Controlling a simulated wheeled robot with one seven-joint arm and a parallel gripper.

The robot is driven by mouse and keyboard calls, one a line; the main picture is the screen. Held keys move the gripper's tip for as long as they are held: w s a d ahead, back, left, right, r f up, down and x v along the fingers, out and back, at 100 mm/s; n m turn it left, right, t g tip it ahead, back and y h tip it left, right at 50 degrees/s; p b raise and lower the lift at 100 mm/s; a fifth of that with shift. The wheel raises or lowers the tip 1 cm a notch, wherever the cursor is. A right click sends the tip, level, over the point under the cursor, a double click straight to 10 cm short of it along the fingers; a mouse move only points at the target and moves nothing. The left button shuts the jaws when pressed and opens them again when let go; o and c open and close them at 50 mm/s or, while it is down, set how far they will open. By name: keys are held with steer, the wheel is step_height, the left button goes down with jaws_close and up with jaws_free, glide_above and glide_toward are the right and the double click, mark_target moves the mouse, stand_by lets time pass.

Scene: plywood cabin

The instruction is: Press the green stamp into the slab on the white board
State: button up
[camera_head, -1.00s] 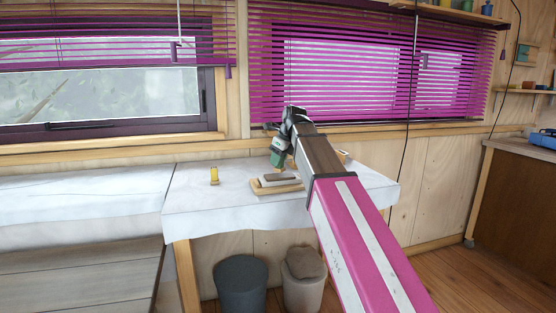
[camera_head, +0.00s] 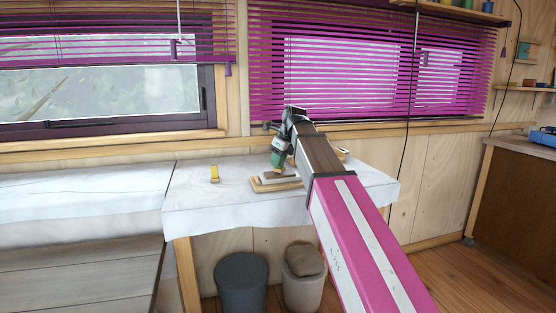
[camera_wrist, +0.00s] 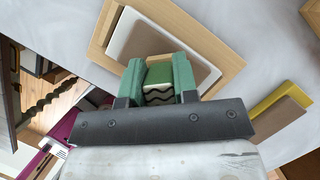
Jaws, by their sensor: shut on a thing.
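My gripper (camera_wrist: 158,82) is shut on the green stamp (camera_wrist: 158,72), which sits between its two green fingers. A dark wavy line shows on the stamp's pale part. Below is the white board (camera_wrist: 122,36) in a wooden frame, with the brown slab (camera_wrist: 160,45) on it. In the wrist view the stamp overlaps the slab's near edge; whether they touch I cannot tell. In the head view my gripper (camera_head: 279,158) is just above the framed board (camera_head: 262,185) and slab (camera_head: 276,175), partly hiding them.
The table (camera_head: 200,205) has a white cloth. A yellow object (camera_head: 214,174) stands left of the board with clear cloth between. In the wrist view a yellow and brown item (camera_wrist: 280,112) lies to the right. A window with purple blinds (camera_head: 350,80) is behind.

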steer(key=shift+f, duration=0.45)
stand_by(1.1)
steer(key=shift+r, duration=0.15)
steer(key=shift+r, duration=3.4)
